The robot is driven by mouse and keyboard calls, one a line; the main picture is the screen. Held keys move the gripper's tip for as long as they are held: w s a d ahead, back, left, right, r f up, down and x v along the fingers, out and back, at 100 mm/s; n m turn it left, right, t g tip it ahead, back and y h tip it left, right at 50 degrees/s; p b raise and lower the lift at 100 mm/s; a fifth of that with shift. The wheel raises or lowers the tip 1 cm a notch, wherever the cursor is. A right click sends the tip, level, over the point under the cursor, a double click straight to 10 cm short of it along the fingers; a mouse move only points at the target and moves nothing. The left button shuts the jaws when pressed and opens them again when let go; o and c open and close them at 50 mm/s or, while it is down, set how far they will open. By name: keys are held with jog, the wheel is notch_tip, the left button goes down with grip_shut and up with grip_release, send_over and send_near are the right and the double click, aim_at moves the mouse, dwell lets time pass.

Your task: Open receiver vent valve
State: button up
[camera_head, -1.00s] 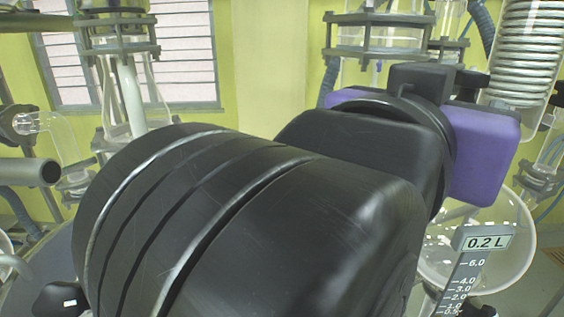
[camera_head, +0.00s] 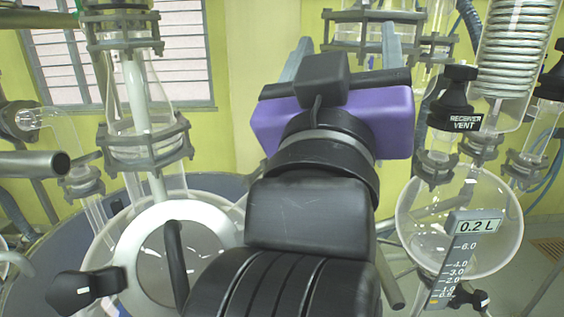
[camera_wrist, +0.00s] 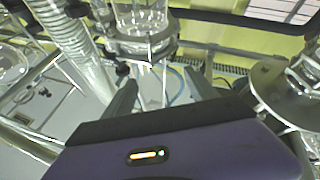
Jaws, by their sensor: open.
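The receiver vent valve (camera_head: 458,92) is a black knob labelled "RECEIVER VENT". It stands upright on a glass neck above the round glass receiver (camera_head: 418,222) at the right of the head view. My gripper (camera_head: 347,40), purple with grey fingers, is to the left of the valve in the picture and apart from it. I cannot make out the valve's label in the wrist view.
A clamped glass column (camera_head: 140,140) stands at the left, over a large vessel with a white-rimmed lid. A coil condenser (camera_head: 517,50) hangs at the upper right. A "0.2 L" scale plate (camera_head: 478,226) is in front of the receiver. Glass and clamps crowd both sides.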

jog(key=a+f+n+y, duration=0.1)
jog(key=f+n+y, duration=0.2)
jog(key=f, duration=0.4)
jog(key=a+f+n+t+y+b, duration=0.1)
jog(key=a+f+n+y, duration=0.1)
jog(key=f+y, duration=0.3)
jog(key=shift+w+a+f+n+y, duration=0.35)
jog(key=shift+f+n, duration=0.25)
jog(key=shift+f, duration=0.25)
jog(key=shift+s, duration=0.1)
